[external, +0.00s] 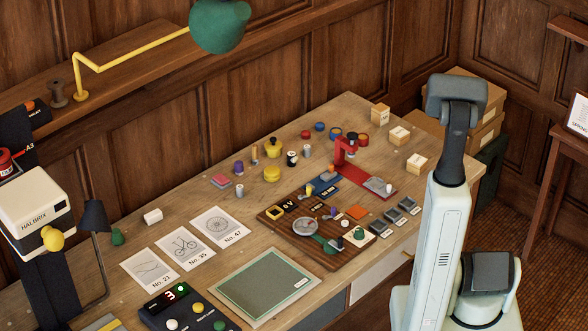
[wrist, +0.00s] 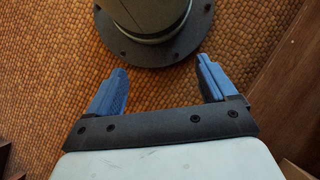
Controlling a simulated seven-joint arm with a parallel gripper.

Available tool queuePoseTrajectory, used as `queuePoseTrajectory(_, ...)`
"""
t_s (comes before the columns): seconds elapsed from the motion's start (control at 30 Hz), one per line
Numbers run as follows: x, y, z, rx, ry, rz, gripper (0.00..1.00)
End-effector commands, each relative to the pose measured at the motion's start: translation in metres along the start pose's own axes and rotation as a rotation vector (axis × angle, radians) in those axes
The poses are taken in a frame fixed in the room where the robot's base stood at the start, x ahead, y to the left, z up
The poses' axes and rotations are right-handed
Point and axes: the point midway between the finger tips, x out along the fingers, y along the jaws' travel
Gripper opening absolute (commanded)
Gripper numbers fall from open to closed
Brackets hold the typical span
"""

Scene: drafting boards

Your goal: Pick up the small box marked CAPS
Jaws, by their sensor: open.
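The desk (external: 300,110) holds a dark board (external: 283,222) with tools, a red stand (external: 345,152), paper cards and a green mat (external: 268,285). Cardboard boxes (external: 485,130) are stacked beyond the desk's right end.

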Motion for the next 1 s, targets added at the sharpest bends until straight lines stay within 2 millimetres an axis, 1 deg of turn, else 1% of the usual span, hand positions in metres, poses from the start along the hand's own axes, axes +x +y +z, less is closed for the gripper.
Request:
queuePoseTrajectory(0.03,-0.009,-0.001,-0.015,0.035,0.020,-0.034,0.85)
queuePoseTrajectory(0.17,-0.040,-0.001,-0.052,0.139,0.073,-0.140,0.85)
queuePoseTrajectory(0.2,-0.051,0.000,-0.063,0.171,0.091,-0.174,0.85)
queuePoseTrajectory(0.27,-0.069,0.002,-0.080,0.219,0.116,-0.226,0.85)
queuePoseTrajectory(0.37,-0.099,0.008,-0.105,0.296,0.156,-0.313,0.85)
queuePoseTrajectory(0.4,-0.112,0.012,-0.116,0.325,0.172,-0.347,0.85)
queuePoseTrajectory(0.47,-0.132,0.018,-0.130,0.369,0.195,-0.400,0.85)
queuePoseTrajectory(0.5,-0.146,0.022,-0.139,0.396,0.211,-0.435,0.85)
queuePoseTrajectory(0.57,-0.168,0.031,-0.152,0.438,0.234,-0.488,0.85)
queuePoseTrajectory(0.6,-0.182,0.037,-0.161,0.464,0.249,-0.523,0.85)
queuePoseTrajectory(0.67,-0.205,0.047,-0.172,0.503,0.273,-0.576,0.85)
queuePoseTrajectory(0.7,-0.221,0.055,-0.180,0.527,0.289,-0.611,0.85)
queuePoseTrajectory(0.87,-0.284,0.089,-0.204,0.620,0.351,-0.753,0.85)
queuePoseTrajectory(0.9,-0.301,0.099,-0.208,0.640,0.367,-0.788,0.85)
queuePoseTrajectory(0.97,-0.326,0.114,-0.214,0.669,0.389,-0.840,0.85)
queuePoseTrajectory(1.0,-0.343,0.124,-0.217,0.684,0.404,-0.872,0.85)
